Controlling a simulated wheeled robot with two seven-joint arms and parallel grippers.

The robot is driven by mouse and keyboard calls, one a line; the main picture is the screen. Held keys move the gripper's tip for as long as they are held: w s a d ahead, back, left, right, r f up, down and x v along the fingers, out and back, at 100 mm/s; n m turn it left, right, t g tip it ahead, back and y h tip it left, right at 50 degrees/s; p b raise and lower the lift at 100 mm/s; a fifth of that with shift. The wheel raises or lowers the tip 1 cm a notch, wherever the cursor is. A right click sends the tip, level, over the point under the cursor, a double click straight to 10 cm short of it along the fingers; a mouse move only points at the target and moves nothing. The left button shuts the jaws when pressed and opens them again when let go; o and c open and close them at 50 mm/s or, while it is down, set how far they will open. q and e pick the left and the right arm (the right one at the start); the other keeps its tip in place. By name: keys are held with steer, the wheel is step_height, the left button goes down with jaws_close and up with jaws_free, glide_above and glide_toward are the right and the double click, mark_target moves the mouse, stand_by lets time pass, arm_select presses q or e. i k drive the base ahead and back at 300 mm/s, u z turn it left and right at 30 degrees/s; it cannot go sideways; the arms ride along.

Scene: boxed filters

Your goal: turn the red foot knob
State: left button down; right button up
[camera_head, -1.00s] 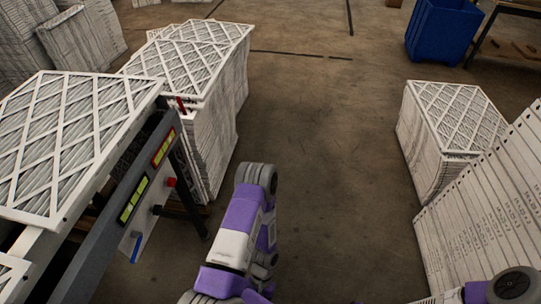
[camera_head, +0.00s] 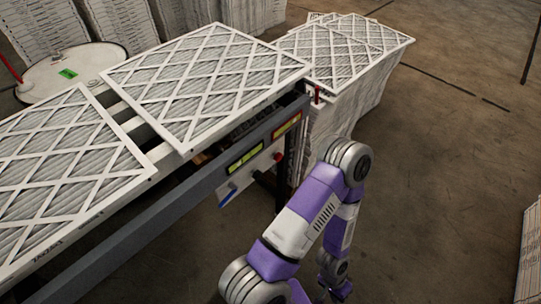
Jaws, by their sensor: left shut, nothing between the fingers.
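A small red knob (camera_head: 278,156) sits on the light panel below the grey side rail of the conveyor. A second red part (camera_head: 317,95) stands upright at the rail's far end; I cannot tell which of the two is the foot knob. My left arm rises from the bottom, bends at the elbow right of the panel and hangs down. My left gripper (camera_head: 335,288) is low at the bottom edge, partly cut off, shut and empty. It is well below and right of the red knob and touches neither red part. My right gripper is out of view.
Framed filters (camera_head: 212,78) lie on the conveyor (camera_head: 170,212). The panel also has a blue part (camera_head: 229,195). A stack of filters (camera_head: 352,48) stands behind the conveyor's end. A round white table (camera_head: 45,82) is at left.

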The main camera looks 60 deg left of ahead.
mark_target(278, 157)
steer(key=u, duration=2.45)
steer(key=k, duration=0.4)
steer(key=z, duration=0.85)
steer(key=i, duration=1.15)
steer(key=u, duration=0.8)
